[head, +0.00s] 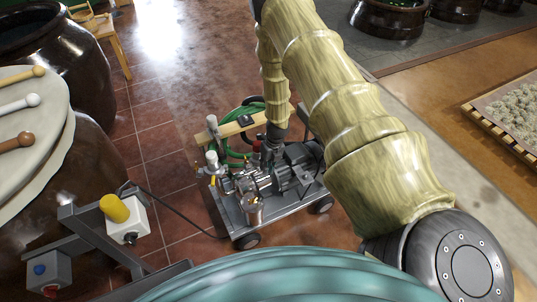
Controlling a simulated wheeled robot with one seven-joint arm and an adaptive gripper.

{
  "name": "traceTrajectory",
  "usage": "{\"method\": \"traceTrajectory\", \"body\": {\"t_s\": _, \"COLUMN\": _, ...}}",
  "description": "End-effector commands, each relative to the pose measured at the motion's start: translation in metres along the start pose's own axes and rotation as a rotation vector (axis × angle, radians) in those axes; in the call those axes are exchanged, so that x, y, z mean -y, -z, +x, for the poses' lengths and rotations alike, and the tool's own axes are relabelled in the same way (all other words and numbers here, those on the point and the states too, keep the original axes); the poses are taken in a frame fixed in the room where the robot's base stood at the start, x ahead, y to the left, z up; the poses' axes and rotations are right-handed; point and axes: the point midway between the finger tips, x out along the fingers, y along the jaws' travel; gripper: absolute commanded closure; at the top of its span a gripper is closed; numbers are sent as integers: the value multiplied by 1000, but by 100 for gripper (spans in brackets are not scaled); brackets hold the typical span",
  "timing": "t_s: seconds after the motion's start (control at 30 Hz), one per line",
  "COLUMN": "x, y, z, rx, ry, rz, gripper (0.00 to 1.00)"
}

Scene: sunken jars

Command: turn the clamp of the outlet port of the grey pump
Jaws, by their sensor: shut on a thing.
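The grey pump (292,172) sits on a small wheeled cart (285,215) on the tiled floor, in the middle of the head view. My arm reaches down from the top to it. My gripper (270,150) is small and dark here, at the top of the pump's near-left part, shut on what appears to be the clamp of the outlet port. The fingers and the arm hide most of the clamp, so its angle cannot be told. A small red part (256,146) shows just left of the gripper.
A green hose (233,136) is coiled behind the pump by a wooden bar (228,130). Large dark jars (75,70) stand at left; a pallet (500,125) lies at right.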

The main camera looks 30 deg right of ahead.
Motion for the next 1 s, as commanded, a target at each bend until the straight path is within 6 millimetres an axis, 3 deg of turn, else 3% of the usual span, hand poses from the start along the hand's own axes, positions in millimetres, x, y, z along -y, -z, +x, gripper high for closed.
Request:
{"method": "traceTrajectory", "body": {"t_s": 0.33, "x": -5, "y": -4, "z": 0, "rx": 4, "ry": -6, "rz": 1, "gripper": 100}}
{"method": "traceTrajectory", "body": {"t_s": 0.37, "x": -5, "y": -4, "z": 0, "rx": 5, "ry": -6, "rz": 1, "gripper": 80}}
{"method": "traceTrajectory", "body": {"t_s": 0.47, "x": -4, "y": -3, "z": 0, "rx": 4, "ry": -5, "rz": 1, "gripper": 65}}
{"method": "traceTrajectory", "body": {"t_s": 0.8, "x": -1, "y": -1, "z": -2, "rx": 2, "ry": -2, "rz": 3, "gripper": 65}}
{"method": "traceTrajectory", "body": {"t_s": 1.0, "x": -1, "y": -2, "z": -18, "rx": 3, "ry": -1, "rz": 2, "gripper": 65}}
